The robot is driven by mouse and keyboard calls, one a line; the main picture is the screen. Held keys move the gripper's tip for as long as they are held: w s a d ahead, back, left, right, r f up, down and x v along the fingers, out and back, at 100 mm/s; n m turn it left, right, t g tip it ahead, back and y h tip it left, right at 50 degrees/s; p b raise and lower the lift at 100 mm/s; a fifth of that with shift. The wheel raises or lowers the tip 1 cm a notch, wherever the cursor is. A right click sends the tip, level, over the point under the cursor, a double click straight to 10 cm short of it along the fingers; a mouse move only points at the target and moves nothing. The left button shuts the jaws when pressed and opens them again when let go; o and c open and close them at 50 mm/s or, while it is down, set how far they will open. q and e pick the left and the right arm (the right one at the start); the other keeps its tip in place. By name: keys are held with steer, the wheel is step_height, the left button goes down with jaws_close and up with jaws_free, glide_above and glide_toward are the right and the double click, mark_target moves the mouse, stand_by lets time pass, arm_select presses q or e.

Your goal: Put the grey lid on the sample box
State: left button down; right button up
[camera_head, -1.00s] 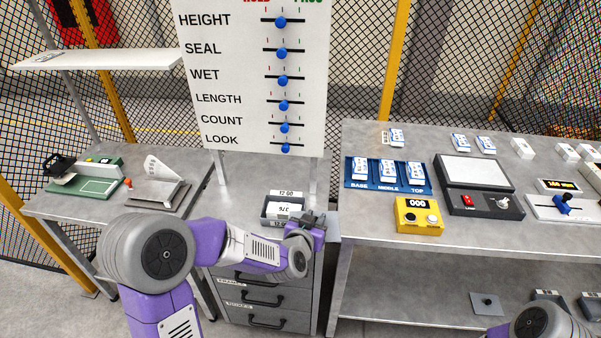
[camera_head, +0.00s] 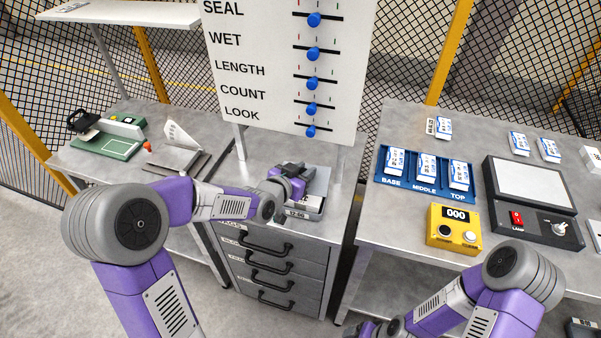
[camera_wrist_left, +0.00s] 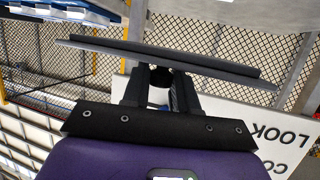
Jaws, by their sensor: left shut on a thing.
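The sample box (camera_head: 297,213), a small dark grey box with a white label, stands on top of the grey drawer cabinet. My left gripper (camera_head: 291,172) is above its back part and hides some of it. In the left wrist view, the left gripper (camera_wrist_left: 158,92) is shut on the grey lid (camera_wrist_left: 165,58), a thin flat plate seen almost edge-on. Whether the lid touches the box cannot be told. My right arm is at the lower right, with its gripper out of view.
To the right, a bench holds a blue tray (camera_head: 410,194), a yellow counter (camera_head: 430,226) and a lamp panel (camera_head: 535,225). A scale-like device (camera_head: 180,155) stands left.

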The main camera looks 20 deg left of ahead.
arm_select(q)
steer(key=shift+a+f+m+h, duration=0.2)
steer(key=shift+f+m+h, duration=0.1)
steer(key=shift+h, duration=0.1)
steer(key=shift+f, duration=0.1)
steer(key=shift+f+b, duration=1.8)
steer(key=shift+f, duration=0.55)
steer(key=shift+f+b, duration=0.6)
steer(key=shift+f+b, duration=0.3)
steer(key=shift+b, duration=0.6)
steer(key=c, duration=0.8)
jaws_free()
